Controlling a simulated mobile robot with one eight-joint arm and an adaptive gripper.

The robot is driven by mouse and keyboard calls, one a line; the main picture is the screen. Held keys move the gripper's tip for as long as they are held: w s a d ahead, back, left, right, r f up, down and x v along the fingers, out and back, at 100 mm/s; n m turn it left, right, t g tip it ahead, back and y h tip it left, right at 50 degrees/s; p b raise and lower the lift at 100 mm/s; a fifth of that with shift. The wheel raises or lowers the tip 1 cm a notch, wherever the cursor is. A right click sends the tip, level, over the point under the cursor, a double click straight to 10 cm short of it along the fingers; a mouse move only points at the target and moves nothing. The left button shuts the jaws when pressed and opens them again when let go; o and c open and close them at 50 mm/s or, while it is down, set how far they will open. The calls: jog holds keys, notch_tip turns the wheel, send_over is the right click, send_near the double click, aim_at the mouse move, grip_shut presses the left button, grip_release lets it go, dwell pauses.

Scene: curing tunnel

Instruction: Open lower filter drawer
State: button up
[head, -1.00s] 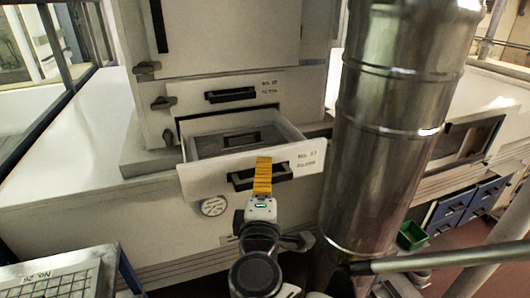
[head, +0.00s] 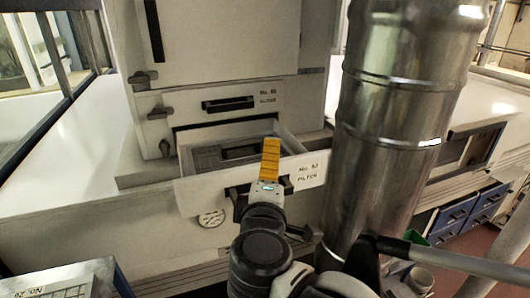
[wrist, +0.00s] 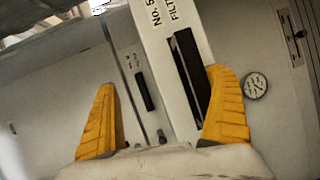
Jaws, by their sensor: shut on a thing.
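The lower filter drawer (head: 205,193) stands partly pulled out of the white cabinet in the head view, with its inside showing behind the front panel. Its dark handle (wrist: 184,62) shows in the wrist view and is mostly covered by my arm in the head view. My gripper (head: 270,160) is at the handle, its yellow finger reaching above the front's top edge. In the wrist view my gripper (wrist: 163,118) has one finger on each side of the drawer front, the right one overlapping the handle. The exact contact is hidden.
A closed upper drawer (head: 180,112) sits just above. A large metal duct (head: 385,120) stands close on the right. A round gauge (head: 211,218) is below the drawer. A tray (head: 60,278) is at lower left, and blue drawers (head: 465,212) are at right.

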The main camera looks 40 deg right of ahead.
jog(key=shift+w+a+r, duration=0.1)
jog(key=shift+a+r, duration=0.1)
jog(key=shift+r, duration=0.4)
jog(key=shift+a, duration=0.3)
jog(key=p+v, duration=0.1)
jog(key=v, duration=0.2)
jog(key=shift+s+p, duration=0.35)
jog(key=c, duration=0.8)
jog(key=shift+s+a+f+p, duration=0.2)
jog(key=shift+s+a+p, duration=0.4)
jog(key=shift+s+a, duration=0.55)
jog(key=shift+s+a+f+p, duration=0.15)
jog(key=shift+s+a+p, duration=0.6)
jog(key=shift+s, duration=0.75)
jog(key=shift+s+a+f+p, duration=0.2)
jog(key=shift+s+a+p, duration=0.3)
jog(key=shift+s+a, duration=0.7)
jog(key=shift+s+d, duration=0.15)
